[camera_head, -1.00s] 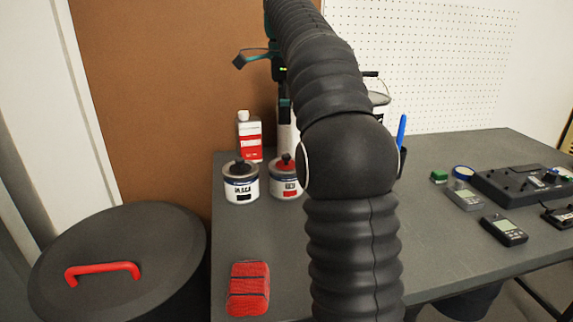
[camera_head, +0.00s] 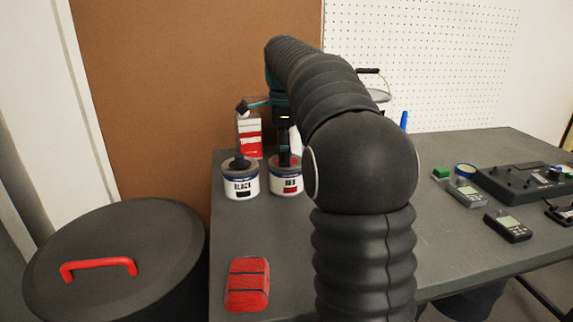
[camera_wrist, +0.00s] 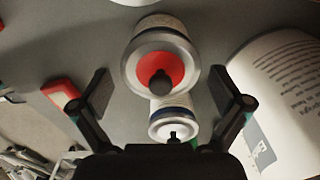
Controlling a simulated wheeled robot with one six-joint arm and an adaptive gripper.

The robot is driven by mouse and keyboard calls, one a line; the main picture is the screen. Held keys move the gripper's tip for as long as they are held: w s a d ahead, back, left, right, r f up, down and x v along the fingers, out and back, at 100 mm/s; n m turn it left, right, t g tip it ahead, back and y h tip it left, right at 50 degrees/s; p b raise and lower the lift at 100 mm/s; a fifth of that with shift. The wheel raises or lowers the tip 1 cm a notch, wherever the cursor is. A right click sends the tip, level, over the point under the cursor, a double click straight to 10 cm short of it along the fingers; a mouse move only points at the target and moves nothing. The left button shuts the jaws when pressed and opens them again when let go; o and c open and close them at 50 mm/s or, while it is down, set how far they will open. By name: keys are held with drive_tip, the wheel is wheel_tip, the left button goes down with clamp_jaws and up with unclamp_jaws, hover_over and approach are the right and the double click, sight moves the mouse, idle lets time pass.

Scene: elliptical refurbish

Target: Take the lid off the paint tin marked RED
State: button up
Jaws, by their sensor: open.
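The paint tin marked RED (camera_head: 286,184) stands upright at the back left of the table, beside the tin marked BLACK (camera_head: 240,185). In the wrist view the tin's red lid (camera_wrist: 145,66) carries a dark round knob (camera_wrist: 160,84). My gripper (camera_wrist: 160,92) is open, with one finger on each side of the knob in that view and nothing held. In the head view my gripper (camera_head: 284,153) is directly over the RED tin. I cannot tell the exact height between the fingertips and the knob. My arm hides part of the area behind the tin.
A red-and-white bottle (camera_head: 250,140) stands behind the tins. In the wrist view a smaller pale-lidded container (camera_wrist: 172,124) and a large white printed surface (camera_wrist: 282,85) lie close by. A red sponge-like block (camera_head: 248,284) lies at the table's front left. Meters (camera_head: 507,226) sit at right.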

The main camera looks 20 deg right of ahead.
drive_tip(key=shift+f, duration=0.15)
drive_tip(key=shift+s, duration=0.1)
drive_tip(key=c, duration=1.7)
drive_tip(key=shift+f, duration=0.15)
drive_tip(key=shift+c, duration=0.5)
